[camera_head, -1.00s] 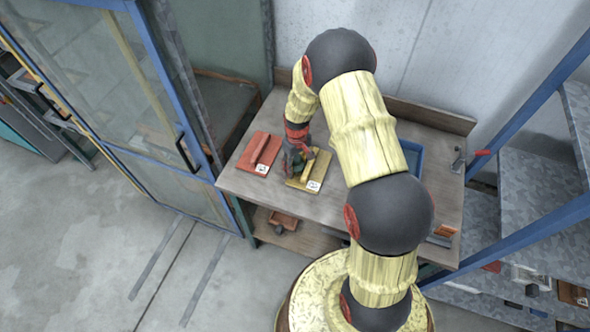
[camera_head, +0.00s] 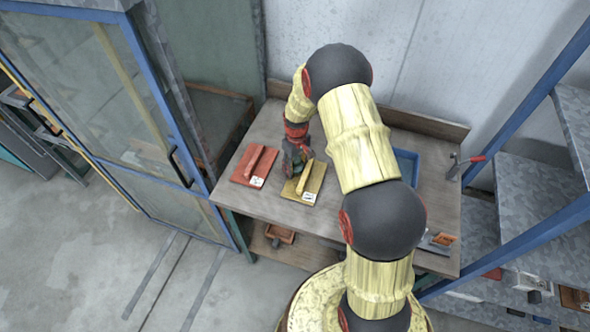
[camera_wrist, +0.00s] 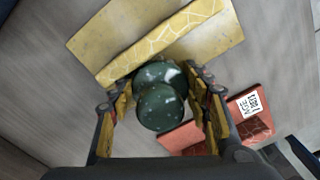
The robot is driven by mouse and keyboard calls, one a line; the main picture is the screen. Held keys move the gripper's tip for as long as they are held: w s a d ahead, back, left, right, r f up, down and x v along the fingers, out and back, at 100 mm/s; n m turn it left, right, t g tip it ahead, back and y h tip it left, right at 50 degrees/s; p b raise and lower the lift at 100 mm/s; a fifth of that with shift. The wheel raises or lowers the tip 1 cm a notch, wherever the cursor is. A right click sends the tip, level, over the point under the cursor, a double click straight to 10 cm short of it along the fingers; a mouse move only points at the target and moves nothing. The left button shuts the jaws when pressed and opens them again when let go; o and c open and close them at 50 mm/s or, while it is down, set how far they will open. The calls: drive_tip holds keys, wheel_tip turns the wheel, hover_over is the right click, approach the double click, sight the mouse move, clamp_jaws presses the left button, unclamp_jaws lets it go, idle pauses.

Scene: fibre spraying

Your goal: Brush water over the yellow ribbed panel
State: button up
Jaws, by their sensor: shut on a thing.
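The yellow ribbed panel (camera_head: 314,184) lies flat on the workbench, with a raised rib across it and a white label at its near corner. In the wrist view the yellow panel (camera_wrist: 195,42) fills the top, its rib running diagonally. My gripper (camera_head: 292,166) is low at the panel's left side. In the wrist view my gripper (camera_wrist: 162,92) is shut on a dark green, rounded, glossy object (camera_wrist: 160,106), which looks like a handle. Its lower end is hidden, so I cannot tell whether it touches the panel.
A red ribbed panel (camera_head: 242,172) lies just left of the yellow one; it also shows in the wrist view (camera_wrist: 258,128). A blue tray (camera_head: 412,156) sits right, partly behind my arm. A trowel-like tool (camera_head: 436,243) lies at the bench's right front. A blue-framed glass door (camera_head: 90,95) stands left.

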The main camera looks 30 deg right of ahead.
sight(290, 187)
drive_tip(key=shift+w+d+b, duration=0.45)
drive_tip(key=shift+w+d, duration=0.45)
drive_tip(key=shift+d, duration=0.05)
drive_tip(key=shift+s+a+r, duration=0.15)
drive_tip(key=shift+s+a, duration=1)
drive_tip(key=shift+a, duration=0.05)
drive_tip(key=shift+s+a+f+p, duration=0.15)
drive_tip(key=shift+s+a+p, duration=0.05)
drive_tip(key=shift+s+a, duration=1)
drive_tip(key=shift+s+a+f+p, duration=0.15)
drive_tip(key=shift+s+a+p, duration=0.05)
drive_tip(key=shift+s+a, duration=1)
drive_tip(key=shift+r, duration=0.1)
drive_tip(key=shift+w+r+p, duration=0.1)
drive_tip(key=shift+r+p, duration=1.65)
drive_tip(key=shift+r, duration=1.25)
drive_tip(key=shift+r, duration=0.1)
